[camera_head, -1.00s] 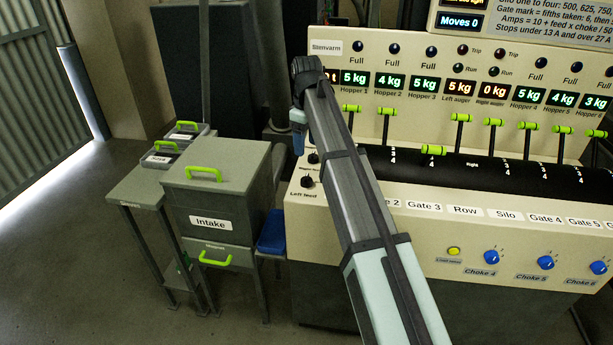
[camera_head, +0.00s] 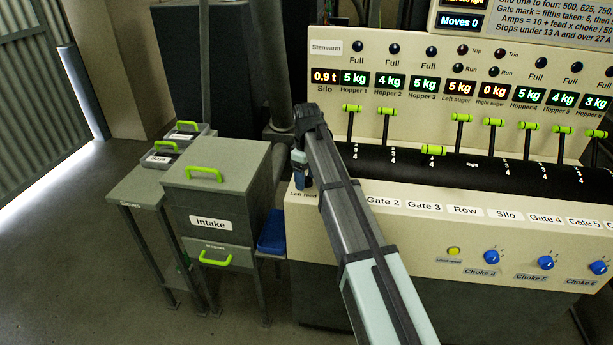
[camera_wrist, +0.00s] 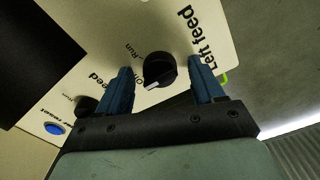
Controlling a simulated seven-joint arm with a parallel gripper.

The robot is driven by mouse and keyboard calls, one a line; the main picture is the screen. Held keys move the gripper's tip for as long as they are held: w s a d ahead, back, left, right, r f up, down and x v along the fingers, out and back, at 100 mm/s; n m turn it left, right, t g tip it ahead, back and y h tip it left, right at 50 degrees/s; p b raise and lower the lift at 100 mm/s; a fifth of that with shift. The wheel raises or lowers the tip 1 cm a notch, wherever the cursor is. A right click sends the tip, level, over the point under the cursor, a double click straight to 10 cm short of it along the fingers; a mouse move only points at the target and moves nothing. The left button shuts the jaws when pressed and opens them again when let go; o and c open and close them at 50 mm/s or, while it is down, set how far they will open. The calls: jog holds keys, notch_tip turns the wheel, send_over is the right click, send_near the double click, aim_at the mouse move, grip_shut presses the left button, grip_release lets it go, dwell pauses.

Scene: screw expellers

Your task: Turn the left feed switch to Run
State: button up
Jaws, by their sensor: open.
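The left feed switch is a round black knob (camera_wrist: 159,69) with a white pointer mark, beside the printed words "Left feed", "Off" and "Run" in the wrist view. My gripper (camera_wrist: 160,80) is open, with one blue finger on each side of the knob. I cannot tell whether the fingers touch it. The pointer is turned away from the word "Run". A second black knob (camera_wrist: 87,105), the other feed switch, shows past the left finger. In the head view my gripper (camera_head: 301,180) is low over the panel's left end and hides both knobs; the "Left feed" label (camera_head: 303,196) shows below it.
A blue button (camera_wrist: 54,129) is near the second knob. The grey Intake cabinet (camera_head: 215,190) stands just left of the panel, with a blue tray (camera_head: 272,238) between. Gate levers with green handles (camera_head: 433,150) rise along the black cylinder to the right.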

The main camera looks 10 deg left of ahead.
jog(key=shift+c, duration=0.4)
jog(key=c, duration=1)
jog(key=shift+m, duration=0.4)
jog(key=m, duration=0.5)
jog(key=shift+m, duration=0.4)
jog(key=m, duration=0.5)
jog(key=shift+m, duration=0.4)
jog(key=o, duration=1.1)
